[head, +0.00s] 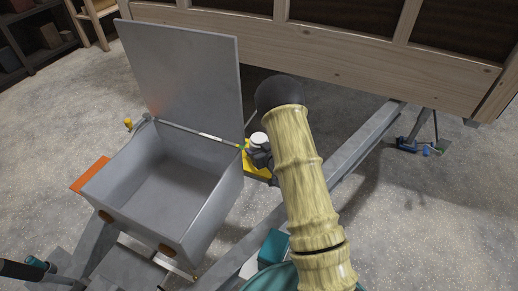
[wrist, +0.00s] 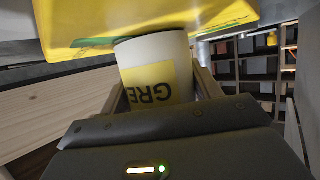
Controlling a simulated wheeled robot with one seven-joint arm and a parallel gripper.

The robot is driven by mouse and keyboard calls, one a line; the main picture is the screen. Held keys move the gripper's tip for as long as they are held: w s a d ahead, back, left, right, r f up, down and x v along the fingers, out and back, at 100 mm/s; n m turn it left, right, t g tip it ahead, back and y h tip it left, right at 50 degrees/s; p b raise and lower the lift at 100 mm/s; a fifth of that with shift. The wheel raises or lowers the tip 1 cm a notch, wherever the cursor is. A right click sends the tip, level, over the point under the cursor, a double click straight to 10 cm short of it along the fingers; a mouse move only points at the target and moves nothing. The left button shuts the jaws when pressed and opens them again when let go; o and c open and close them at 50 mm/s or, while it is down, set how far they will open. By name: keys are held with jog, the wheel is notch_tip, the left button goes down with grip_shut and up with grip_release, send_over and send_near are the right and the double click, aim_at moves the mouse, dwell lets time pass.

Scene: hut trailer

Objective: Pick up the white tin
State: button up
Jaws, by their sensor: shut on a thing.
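The white tin (wrist: 157,75) has a yellow label with the letters "GRE", upside down in the wrist view. It sits between the two fingers of my gripper (wrist: 160,88), which is shut on it. In the head view the white tin (head: 258,140) shows as a small pale round top just beyond my gripper (head: 261,156), right of the open grey box. The tin's far end meets the yellow surface in the wrist view; I cannot tell whether they touch.
A yellow object (head: 257,173) lies under my gripper; its yellow surface (wrist: 150,20) fills the top of the wrist view. The open grey metal box (head: 165,185) with its raised lid (head: 185,75) stands left. A wooden-sided trailer (head: 380,50) is behind, with grey frame beams below.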

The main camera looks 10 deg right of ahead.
aim_at(259, 138)
notch_tip(259, 138, up, 10)
jog(key=shift+f+p, duration=0.1)
jog(key=shift+p, duration=0.6)
